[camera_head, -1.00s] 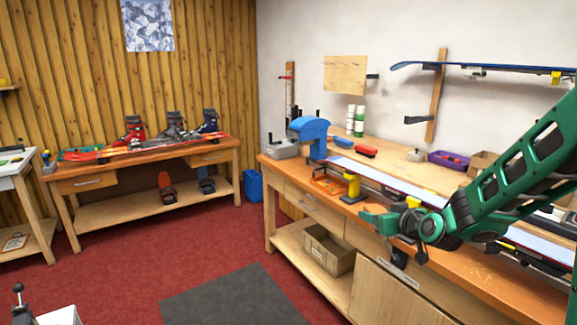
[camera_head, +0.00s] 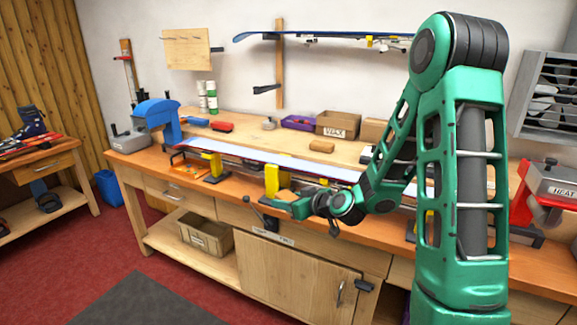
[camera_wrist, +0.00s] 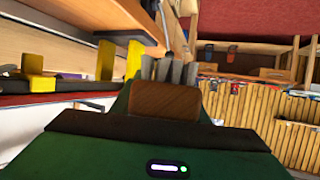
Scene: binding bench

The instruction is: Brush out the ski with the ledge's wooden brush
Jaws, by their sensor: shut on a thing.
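The ski (camera_head: 250,154) lies base up and pale along the bench, held in yellow vises (camera_head: 272,179). My gripper (camera_head: 290,207) is at the bench's front edge, just in front of the middle vise and the ski. It is shut on a brown wooden block, the wooden brush (camera_wrist: 165,101), which fills the middle of the wrist view. Pale grey tufts (camera_wrist: 170,71) stick out beyond the wood. In the head view a tan block, probably the brush (camera_head: 287,195), shows at my fingers. It looks apart from the ski.
The back ledge holds red blocks (camera_head: 222,126), an orange-yellow block (camera_head: 322,146), a purple bin (camera_head: 299,122) and a wax box (camera_head: 338,125). A blue clamp-like device (camera_head: 157,115) stands at the left end. A red heat device (camera_head: 550,190) stands at right. The floor in front is clear.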

